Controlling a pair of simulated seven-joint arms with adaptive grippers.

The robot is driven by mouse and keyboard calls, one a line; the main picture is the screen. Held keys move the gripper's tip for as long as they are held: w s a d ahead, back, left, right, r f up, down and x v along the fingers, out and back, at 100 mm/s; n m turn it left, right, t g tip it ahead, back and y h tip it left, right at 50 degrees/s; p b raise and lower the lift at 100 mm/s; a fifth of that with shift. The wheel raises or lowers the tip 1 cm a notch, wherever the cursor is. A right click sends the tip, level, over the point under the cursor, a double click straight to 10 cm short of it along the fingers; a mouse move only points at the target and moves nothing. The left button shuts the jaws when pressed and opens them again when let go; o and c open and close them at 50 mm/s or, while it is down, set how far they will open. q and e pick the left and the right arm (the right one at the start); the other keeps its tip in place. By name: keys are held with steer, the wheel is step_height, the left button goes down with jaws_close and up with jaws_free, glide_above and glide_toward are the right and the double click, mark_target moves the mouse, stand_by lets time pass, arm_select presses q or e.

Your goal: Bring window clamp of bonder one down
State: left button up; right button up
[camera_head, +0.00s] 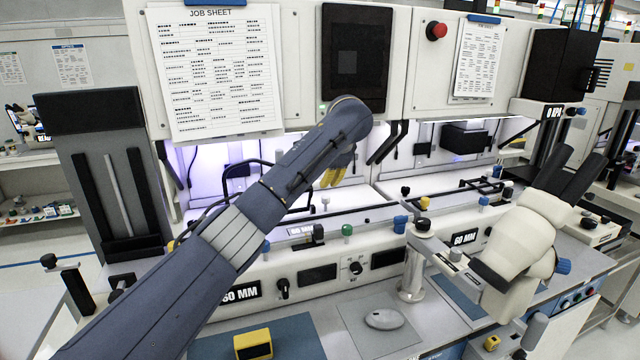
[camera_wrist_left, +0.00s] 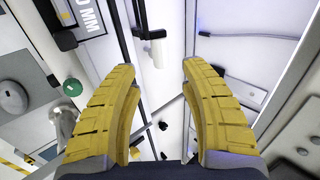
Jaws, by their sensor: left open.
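My left arm reaches from the lower left across the front of the left bonder (camera_head: 215,335). My left gripper (camera_head: 338,172) is at the bonder's lit opening, its yellow fingers partly hidden behind my forearm. In the left wrist view the gripper (camera_wrist_left: 160,72) is open, with nothing between its yellow fingers. Beyond the fingertips are a dark rail (camera_wrist_left: 122,35) and a small white block (camera_wrist_left: 155,45) with a dark top. A black curved bar (camera_head: 238,166) shows inside the left opening. I cannot tell for sure which part is the window clamp. My right gripper is not in view.
A second bonder with a lit opening (camera_head: 455,150) adjoins on the right. A yellow box (camera_head: 253,344) and a grey mouse (camera_head: 384,319) lie on the bench. Small coloured knobs line the ledge.

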mark_target(320, 181)
arm_select(q)
steer(key=shift+x, duration=3.55)
steer(key=shift+w, duration=0.1)
steer(key=shift+c, duration=0.5)
jaws_close()
